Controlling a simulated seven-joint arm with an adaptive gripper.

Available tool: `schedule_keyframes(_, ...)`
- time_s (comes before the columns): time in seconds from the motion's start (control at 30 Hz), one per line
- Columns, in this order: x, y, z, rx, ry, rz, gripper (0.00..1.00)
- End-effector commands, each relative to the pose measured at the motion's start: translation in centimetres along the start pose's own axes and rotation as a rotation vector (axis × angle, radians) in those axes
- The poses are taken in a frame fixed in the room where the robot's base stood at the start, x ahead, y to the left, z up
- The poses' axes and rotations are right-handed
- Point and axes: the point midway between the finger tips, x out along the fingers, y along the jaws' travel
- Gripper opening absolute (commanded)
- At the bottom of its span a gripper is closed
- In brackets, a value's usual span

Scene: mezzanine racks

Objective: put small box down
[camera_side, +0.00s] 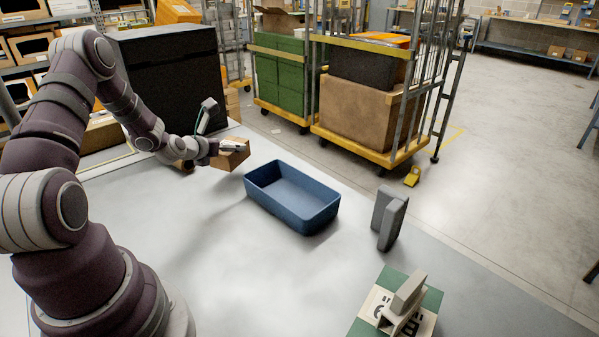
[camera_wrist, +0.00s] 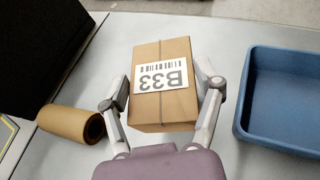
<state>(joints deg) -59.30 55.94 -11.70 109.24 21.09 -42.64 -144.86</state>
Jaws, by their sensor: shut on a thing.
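The small box (camera_side: 230,155) is brown cardboard. In the wrist view the small box (camera_wrist: 161,100) shows a white label with a barcode and "B33". My gripper (camera_side: 222,148) is shut on it; in the wrist view my gripper (camera_wrist: 163,90) has one finger along each side of the box. The box is left of the blue bin and appears close to the table top (camera_side: 215,265); I cannot tell whether it touches the table.
An empty-looking blue bin (camera_side: 318,217) stands right of the box; it also shows in the wrist view (camera_wrist: 243,128). A cardboard roll (camera_wrist: 92,124) lies left of the box. A large black box (camera_side: 172,80) stands behind. Grey upright object (camera_side: 388,218) and a green-and-tan item (camera_side: 427,300) are at right.

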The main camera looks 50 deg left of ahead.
Motion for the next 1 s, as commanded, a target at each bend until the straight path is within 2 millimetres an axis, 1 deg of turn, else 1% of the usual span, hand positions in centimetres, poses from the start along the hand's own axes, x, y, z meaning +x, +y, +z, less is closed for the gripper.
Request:
schedule_keyframes(0.03, 0.4, 0.0, -1.0, -0.001, 0.005, 0.000, 0.28)
schedule_keyframes(0.1, 1.0, -0.1, -2.3, -0.001, 0.005, 0.000, 0.28)
schedule_keyframes(0.2, 1.6, -0.1, -3.5, 0.001, 0.003, -0.001, 0.28)
schedule_keyframes(0.3, 1.8, -0.1, -3.9, 0.001, 0.000, 0.001, 0.28)
schedule_keyframes(0.57, 1.9, -0.1, -4.0, 0.000, 0.001, 0.001, 0.28)
schedule_keyframes(0.6, 1.9, -0.1, -4.0, 0.001, 0.001, 0.001, 0.70)
schedule_keyframes(0.77, 1.9, -0.1, -4.0, 0.001, 0.001, 0.000, 0.91)
schedule_keyframes(0.8, 1.9, -0.1, -4.0, 0.001, 0.001, 0.000, 0.93)
schedule_keyframes(1.0, 1.9, -0.1, -4.0, 0.001, 0.001, 0.000, 0.93)
